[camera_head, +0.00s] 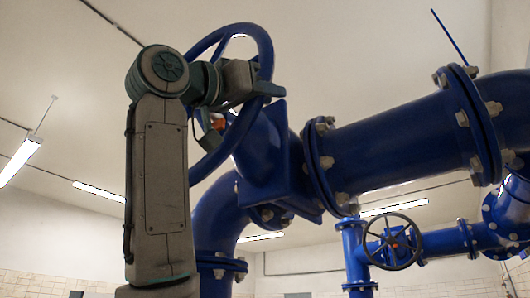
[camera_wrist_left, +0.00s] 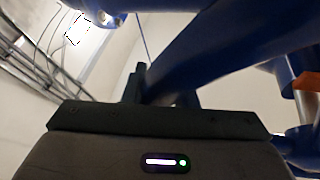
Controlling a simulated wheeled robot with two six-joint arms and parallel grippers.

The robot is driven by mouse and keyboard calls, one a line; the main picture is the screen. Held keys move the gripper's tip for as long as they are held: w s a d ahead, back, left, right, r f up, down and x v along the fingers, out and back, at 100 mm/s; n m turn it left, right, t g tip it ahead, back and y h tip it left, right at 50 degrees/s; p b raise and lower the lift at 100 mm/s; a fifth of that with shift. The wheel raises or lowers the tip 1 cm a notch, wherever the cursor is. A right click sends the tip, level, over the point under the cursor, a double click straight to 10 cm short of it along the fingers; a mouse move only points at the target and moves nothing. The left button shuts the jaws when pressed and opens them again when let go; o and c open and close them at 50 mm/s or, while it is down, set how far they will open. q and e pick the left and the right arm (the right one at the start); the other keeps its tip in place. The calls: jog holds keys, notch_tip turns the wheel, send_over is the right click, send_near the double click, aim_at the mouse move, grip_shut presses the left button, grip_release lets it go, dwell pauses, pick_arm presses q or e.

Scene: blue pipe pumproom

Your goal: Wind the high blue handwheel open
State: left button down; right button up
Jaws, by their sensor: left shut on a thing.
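The high blue handwheel (camera_head: 262,42) stands large and tilted at the upper middle of the head view, mounted on the side of a blue valve body (camera_head: 268,155). Its orange hub (camera_head: 219,123) shows partly behind my wrist. My left arm rises in front of the wheel's left part and hides some of it. My left gripper (camera_head: 268,89) is shut on the right side of the rim. In the left wrist view the blue rim (camera_wrist_left: 205,45) runs diagonally away from the dark gripper (camera_wrist_left: 140,85). My right gripper is in neither view.
A thick blue flanged pipe (camera_head: 390,145) runs right from the valve. A blue elbow (camera_head: 212,215) drops below it. A smaller dark handwheel (camera_head: 393,242) sits on lower pipework at the right. Open air lies left of my arm, below the ceiling lamps.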

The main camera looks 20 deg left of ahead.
aim_at(261, 50)
pick_arm(q)
jog(key=r+n+t+y, duration=0.1)
jog(key=r+n, duration=0.1)
jog(key=d+r+n+t+y, duration=0.1)
jog(key=r+n, duration=0.1)
jog(key=r, duration=0.1)
jog(key=r+n+t, duration=0.1)
jog(key=r+n, duration=0.2)
jog(key=shift+s+d+y, duration=0.15)
jog(key=shift+s+y, duration=0.1)
jog(key=shift+y, duration=0.15)
jog(key=shift+r+n+t+y, duration=0.4)
jog(key=shift+r+n+y, duration=0.3)
jog(key=shift+r+n, duration=0.35)
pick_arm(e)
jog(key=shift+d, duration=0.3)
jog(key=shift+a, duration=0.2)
pick_arm(q)
jog(key=c, duration=1.2)
grip_release()
jog(key=shift+o, duration=0.2)
